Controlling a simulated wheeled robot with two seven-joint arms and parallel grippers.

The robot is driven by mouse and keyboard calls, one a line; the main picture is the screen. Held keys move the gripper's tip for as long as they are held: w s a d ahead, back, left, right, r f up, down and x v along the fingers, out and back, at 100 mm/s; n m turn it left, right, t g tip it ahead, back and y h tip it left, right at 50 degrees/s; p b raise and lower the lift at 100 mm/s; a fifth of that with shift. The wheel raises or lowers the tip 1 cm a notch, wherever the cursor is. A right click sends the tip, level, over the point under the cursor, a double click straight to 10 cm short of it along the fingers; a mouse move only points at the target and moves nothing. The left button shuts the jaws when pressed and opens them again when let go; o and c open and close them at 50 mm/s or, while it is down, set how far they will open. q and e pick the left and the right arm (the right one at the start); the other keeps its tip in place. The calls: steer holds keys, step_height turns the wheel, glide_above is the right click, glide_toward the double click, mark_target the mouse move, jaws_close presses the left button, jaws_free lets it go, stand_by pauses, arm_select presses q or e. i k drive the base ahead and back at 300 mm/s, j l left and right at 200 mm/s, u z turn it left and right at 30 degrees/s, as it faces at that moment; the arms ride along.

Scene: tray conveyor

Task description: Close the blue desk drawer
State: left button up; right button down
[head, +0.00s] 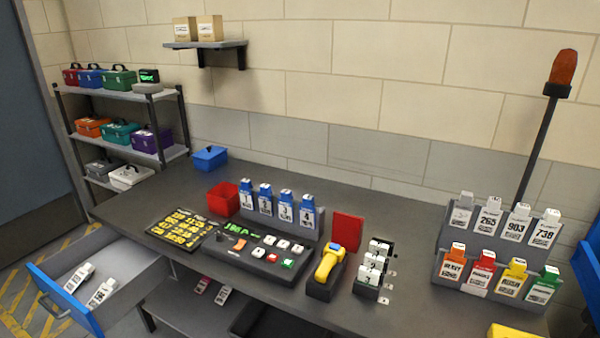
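The desk drawer with a blue front (62,302) is pulled out at the lower left, below the left end of the grey desk (150,195). Its inside is grey and holds two white tags (78,278) with printed labels. Neither of my grippers shows in the head view.
On the desk stand a red bin (223,198), a blue box (210,158), a yellow scanner (329,263), a button panel (262,257) and racks of tags (490,262). A shelf unit with toolboxes (117,97) stands at the back left. Floor left of the drawer looks clear.

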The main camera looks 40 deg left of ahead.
mark_target(138, 268)
steer(key=u, duration=2.9)
